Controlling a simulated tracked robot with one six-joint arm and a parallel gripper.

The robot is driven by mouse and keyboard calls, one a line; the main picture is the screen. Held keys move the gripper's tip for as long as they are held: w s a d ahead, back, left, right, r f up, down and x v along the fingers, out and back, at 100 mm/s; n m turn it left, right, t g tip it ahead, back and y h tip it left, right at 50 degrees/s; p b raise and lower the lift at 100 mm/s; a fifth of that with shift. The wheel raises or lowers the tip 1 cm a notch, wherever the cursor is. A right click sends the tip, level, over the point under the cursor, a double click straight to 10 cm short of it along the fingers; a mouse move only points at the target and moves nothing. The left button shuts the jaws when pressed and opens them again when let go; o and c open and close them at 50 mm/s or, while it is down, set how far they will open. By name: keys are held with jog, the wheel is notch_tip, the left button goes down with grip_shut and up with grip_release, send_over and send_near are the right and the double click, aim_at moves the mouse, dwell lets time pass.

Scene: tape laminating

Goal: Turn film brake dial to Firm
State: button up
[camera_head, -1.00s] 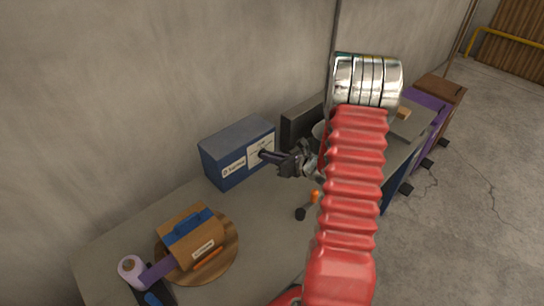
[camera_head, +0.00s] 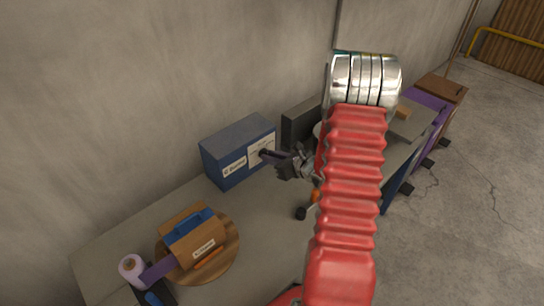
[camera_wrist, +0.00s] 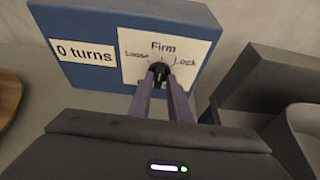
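The film brake dial (camera_wrist: 159,70) is a small black knob on a white label panel (camera_wrist: 133,62) on the front of a blue box (camera_wrist: 205,25). The panel reads Loose at left, Firm at top and Lock at right; lower text is partly hidden. A thin mark above the knob points roughly up towards Firm, but is too small to read surely. My gripper (camera_wrist: 160,78) has its two purple fingers on either side of the knob, seemingly shut on it. In the head view, my gripper (camera_head: 266,155) reaches the front of the blue box (camera_head: 222,150).
The box also has a "0 turns" label (camera_wrist: 85,52). A dark grey block (camera_wrist: 275,75) stands close on the right. On the bench (camera_head: 120,235) are a round wooden board (camera_head: 232,255) bearing a brown block (camera_head: 205,245), a pale roll (camera_head: 131,268) and a black-and-orange item (camera_head: 301,213).

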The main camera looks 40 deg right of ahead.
jog(key=shift+o, duration=0.8)
jog(key=shift+a, duration=0.15)
jog(key=v, duration=1.3)
jog(key=shift+s, duration=0.45)
